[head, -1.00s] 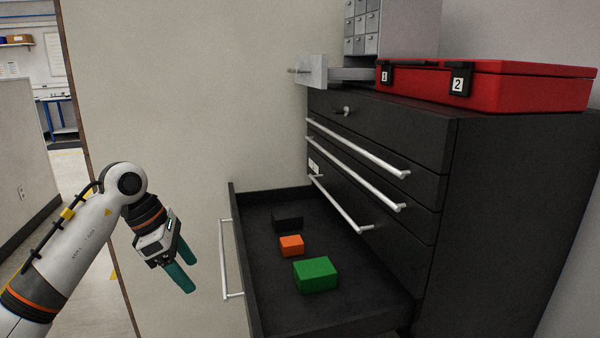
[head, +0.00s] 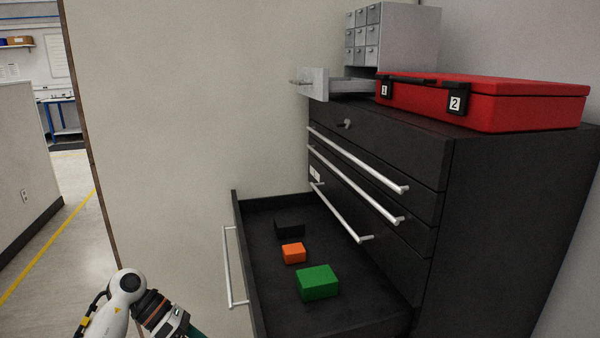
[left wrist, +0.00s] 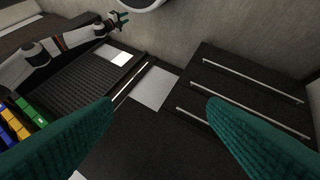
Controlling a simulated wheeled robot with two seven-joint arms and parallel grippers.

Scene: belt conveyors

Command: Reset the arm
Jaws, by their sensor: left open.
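My left arm comes in at the bottom left of the head view. Its gripper (head: 192,333) is mostly cut off by the lower edge, with only a bit of a green finger showing. In the left wrist view the two green fingers of my left gripper (left wrist: 160,102) are spread wide apart with nothing between them. A white arm with a small gripper (left wrist: 119,20) at the upper left of that view appears to be my right one. It is too small to tell whether its jaws are open.
An open black drawer (head: 254,290) holds a green block (head: 318,283), an orange block (head: 293,253) and a black block (head: 289,228). A red case (head: 490,100) lies on the dark cabinet (head: 490,220), before a grey small-drawer unit (head: 410,40). Coloured bins (left wrist: 20,122) stand lower left in the wrist view.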

